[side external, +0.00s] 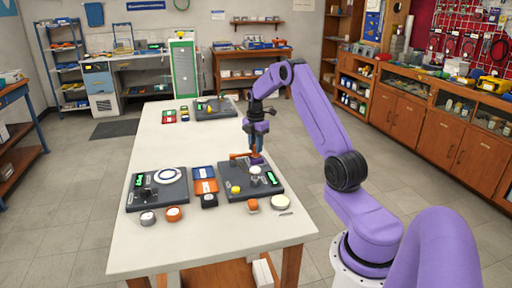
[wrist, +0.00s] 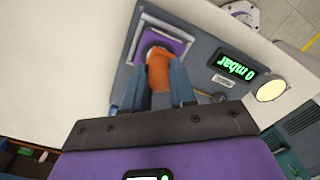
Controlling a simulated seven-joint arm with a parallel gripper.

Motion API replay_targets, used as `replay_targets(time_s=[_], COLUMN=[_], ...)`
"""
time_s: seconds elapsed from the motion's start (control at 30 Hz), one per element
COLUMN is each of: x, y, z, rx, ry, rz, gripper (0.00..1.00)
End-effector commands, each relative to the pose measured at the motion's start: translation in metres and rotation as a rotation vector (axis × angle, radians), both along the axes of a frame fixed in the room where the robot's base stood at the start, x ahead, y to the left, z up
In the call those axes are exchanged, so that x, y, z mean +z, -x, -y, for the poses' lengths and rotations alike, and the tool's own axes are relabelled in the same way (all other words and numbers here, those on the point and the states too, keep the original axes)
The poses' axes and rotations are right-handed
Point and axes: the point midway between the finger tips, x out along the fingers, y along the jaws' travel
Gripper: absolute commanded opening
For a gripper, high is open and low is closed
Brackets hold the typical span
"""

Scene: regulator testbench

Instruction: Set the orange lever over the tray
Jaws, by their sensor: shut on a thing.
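The orange lever (side external: 240,155) is on the far edge of the right dark grey regulator panel (side external: 250,192). In the wrist view the lever (wrist: 159,72) is between my two fingers, over a purple square plate (wrist: 165,40) on the panel. My gripper (side external: 256,155) points down and is shut on the lever; the fingers also show in the wrist view (wrist: 156,80). The fingers hide part of the lever and its base. A green display reading 0 mbar (wrist: 237,66) is beside it. A blue tray (side external: 203,172) and an orange tray (side external: 205,187) lie left of this panel; which tray is meant I cannot tell.
A second panel (side external: 157,190) with a white ring stands at the left, and a third (side external: 215,108) at the table's far end. Small round parts lie along the front, including an orange-topped one (side external: 173,213).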

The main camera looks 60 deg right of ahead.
Motion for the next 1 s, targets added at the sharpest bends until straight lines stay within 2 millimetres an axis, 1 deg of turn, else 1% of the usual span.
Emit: replay_targets(time_s=[0.2,0.6,0.63,0.67,0.7,1.0], x=[0.0012,0.0014,0.0014,0.0014,0.0012,0.0016], y=[-0.0026,-0.0034,-0.0035,-0.0035,-0.0034,-0.003], z=[0.0031,0.0037,0.0037,0.0037,0.0035,0.0028], rx=[0.035,0.04,0.04,0.04,0.04,0.038], ry=[0.002,0.004,0.005,0.005,0.004,0.001], rz=[0.002,0.004,0.004,0.004,0.004,0.002], gripper=[0.0,0.0,0.36,0.45,0.52,0.52])
